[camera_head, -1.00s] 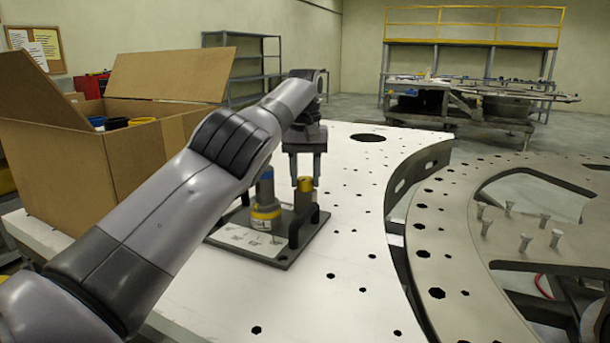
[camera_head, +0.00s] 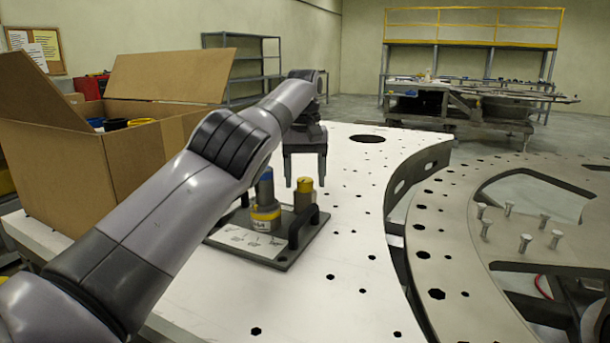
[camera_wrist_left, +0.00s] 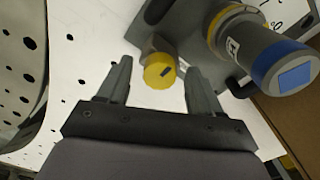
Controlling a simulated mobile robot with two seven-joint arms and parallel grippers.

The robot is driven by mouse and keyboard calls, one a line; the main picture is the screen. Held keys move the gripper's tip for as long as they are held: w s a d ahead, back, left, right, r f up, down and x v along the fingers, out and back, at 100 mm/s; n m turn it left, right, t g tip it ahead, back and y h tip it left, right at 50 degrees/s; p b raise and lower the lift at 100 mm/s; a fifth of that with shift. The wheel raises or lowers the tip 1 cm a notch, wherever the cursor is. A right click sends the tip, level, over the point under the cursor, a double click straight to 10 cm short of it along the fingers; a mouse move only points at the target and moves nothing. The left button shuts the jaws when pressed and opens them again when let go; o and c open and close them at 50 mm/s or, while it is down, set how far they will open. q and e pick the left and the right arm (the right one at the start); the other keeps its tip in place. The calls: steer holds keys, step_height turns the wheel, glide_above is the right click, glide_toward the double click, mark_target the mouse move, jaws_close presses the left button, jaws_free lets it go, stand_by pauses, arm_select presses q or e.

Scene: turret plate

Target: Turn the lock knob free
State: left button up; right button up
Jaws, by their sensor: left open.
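The lock knob is a yellow cap (camera_head: 304,184) on a short metal post, standing on a dark base plate (camera_head: 283,262). My left gripper (camera_head: 305,181) is open, fingers pointing down, one on each side of the cap in the head view. In the left wrist view the cap shows between the fingertips (camera_wrist_left: 158,68), with gaps on both sides. A taller grey cylinder (camera_head: 266,208) with a yellow band and blue top stands beside the knob. My right gripper is not in view.
A black handle (camera_head: 303,226) rises from the base plate close to the knob. An open cardboard box (camera_head: 85,165) stands behind my left arm. The white table (camera_head: 350,270) is clear to the right, beside a perforated metal ring (camera_head: 450,255).

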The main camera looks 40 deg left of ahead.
mark_target(304, 180)
arm_select(q)
steer(key=shift+r, duration=0.1)
step_height(304, 180, up, 7)
steer(key=p, duration=0.7)
steer(key=shift+s, duration=0.1)
stand_by(0.4)
